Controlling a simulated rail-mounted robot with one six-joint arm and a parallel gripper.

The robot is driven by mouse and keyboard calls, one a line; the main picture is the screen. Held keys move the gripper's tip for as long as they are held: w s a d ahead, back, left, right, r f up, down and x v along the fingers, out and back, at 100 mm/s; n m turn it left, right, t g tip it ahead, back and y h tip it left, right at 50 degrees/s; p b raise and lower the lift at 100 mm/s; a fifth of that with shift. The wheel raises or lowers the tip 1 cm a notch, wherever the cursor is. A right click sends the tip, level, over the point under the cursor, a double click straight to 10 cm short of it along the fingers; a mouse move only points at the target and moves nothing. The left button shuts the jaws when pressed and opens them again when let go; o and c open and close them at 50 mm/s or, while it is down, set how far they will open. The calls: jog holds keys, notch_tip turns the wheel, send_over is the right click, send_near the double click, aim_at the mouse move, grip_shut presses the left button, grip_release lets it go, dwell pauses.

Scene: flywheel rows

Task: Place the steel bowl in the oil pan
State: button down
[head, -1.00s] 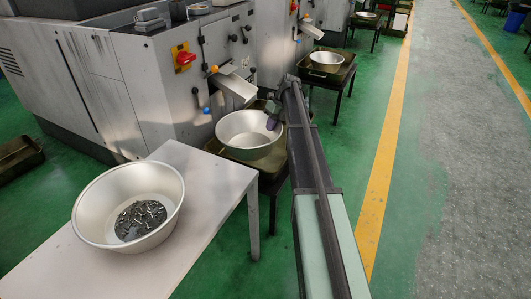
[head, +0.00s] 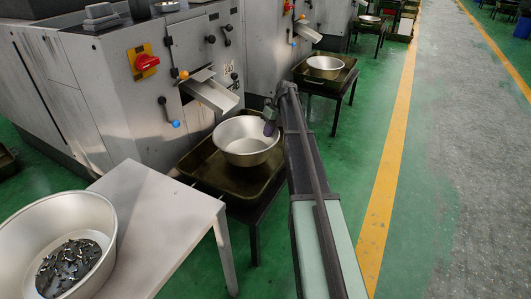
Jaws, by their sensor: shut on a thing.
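The steel bowl (head: 240,152) is a shiny empty round bowl in the middle of the head view. My gripper (head: 270,127) is shut on its right rim, with the arm reaching up from the bottom right. The bowl is upright and overlaps the far right part of the oil pan (head: 205,185), a dark olive rectangular tray on a dark stand below the machine chute. I cannot tell whether the bowl's base touches the pan floor or hangs just above it. The fingertips are small and partly hidden at the rim.
A grey table (head: 150,225) at the lower left holds a larger bowl (head: 85,215) of small dark metal parts. The machine's chute (head: 212,93) slopes down close above the bowl. Another bowl (head: 325,67) sits in a pan farther back. Green floor is open to the right.

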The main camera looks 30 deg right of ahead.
aim_at(269, 140)
jog(key=shift+f, duration=0.3)
notch_tip(269, 140, down, 4)
jog(key=b, duration=0.3)
jog(key=shift+b, duration=0.35)
jog(key=shift+r, duration=0.3)
jog(key=shift+f, duration=0.15)
jog(key=c, duration=1.2)
grip_release()
jog(key=shift+c, duration=0.2)
jog(key=shift+r+p, duration=0.5)
jog(key=shift+p, duration=0.05)
jog(key=p+v, duration=1)
jog(key=v, duration=0.1)
jog(key=shift+d, duration=0.2)
